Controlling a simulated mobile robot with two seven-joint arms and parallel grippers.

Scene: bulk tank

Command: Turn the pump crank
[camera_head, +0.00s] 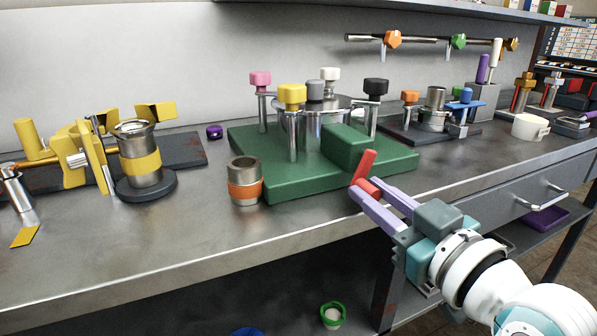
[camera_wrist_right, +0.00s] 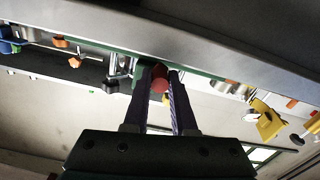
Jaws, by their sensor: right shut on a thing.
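The pump stands on a green base (camera_head: 300,184) near the front edge of the workbench, with a metal cylinder and several posts topped by coloured knobs. A green box (camera_head: 345,149) sits at its front right. The red crank (camera_head: 366,164) is in front of this box; its join to the pump is hard to make out. My right gripper (camera_head: 367,189), with purple fingers, is shut on the lower part of the red crank. In the right wrist view the red handle (camera_wrist_right: 160,80) shows between the fingertips. My left gripper is not in view.
A metal cup with an orange band (camera_head: 245,182) stands left of the base. A yellow-banded cylinder (camera_head: 141,163) and yellow clamp parts are farther left. A white mug (camera_head: 530,127) stands right.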

